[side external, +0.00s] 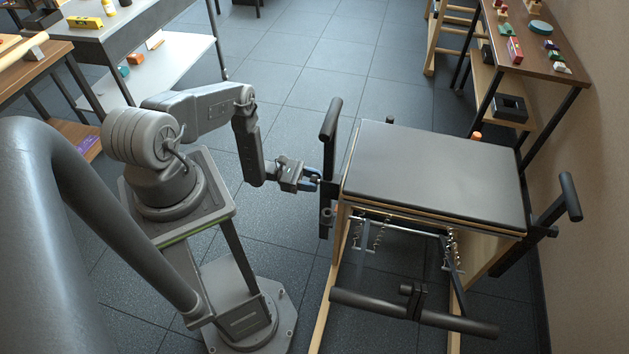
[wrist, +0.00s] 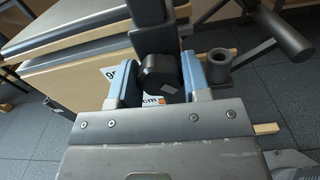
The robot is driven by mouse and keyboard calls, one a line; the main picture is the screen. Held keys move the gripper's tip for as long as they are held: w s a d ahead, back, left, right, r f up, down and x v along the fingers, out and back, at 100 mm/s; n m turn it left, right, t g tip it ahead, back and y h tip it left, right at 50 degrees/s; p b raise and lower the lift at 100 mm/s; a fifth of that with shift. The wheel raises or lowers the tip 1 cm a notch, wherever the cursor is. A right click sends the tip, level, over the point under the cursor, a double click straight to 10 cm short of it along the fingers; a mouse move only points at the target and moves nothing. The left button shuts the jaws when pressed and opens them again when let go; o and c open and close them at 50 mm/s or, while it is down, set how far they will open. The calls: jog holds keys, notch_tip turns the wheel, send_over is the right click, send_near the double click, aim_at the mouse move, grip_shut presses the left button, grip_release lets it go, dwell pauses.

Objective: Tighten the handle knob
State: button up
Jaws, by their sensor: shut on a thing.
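The handle knob (wrist: 160,76) is a short black cylinder at the base of the black upright handle post (wrist: 149,16) on the reformer's side. In the wrist view my gripper (wrist: 158,80) has its two blue fingers on either side of the knob, shut on it. In the side view my gripper (side external: 313,180) reaches the near-left side of the reformer tower, at the lower part of the handle (side external: 331,120). The knob itself is hidden there behind the fingers and post.
The reformer tower's grey padded top (side external: 440,170) lies right of my gripper. A black foot bar (side external: 415,312) and springs (side external: 450,245) are at its front. A second handle (side external: 570,195) sticks out at the right. A workbench (side external: 540,45) stands behind. Tiled floor (side external: 300,80) is clear behind my arm.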

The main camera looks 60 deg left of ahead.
jog(key=m, duration=0.6)
jog(key=shift+m, duration=0.4)
jog(key=m, duration=0.3)
jog(key=shift+m, duration=0.8)
jog(key=m, duration=1)
jog(key=shift+m, duration=1)
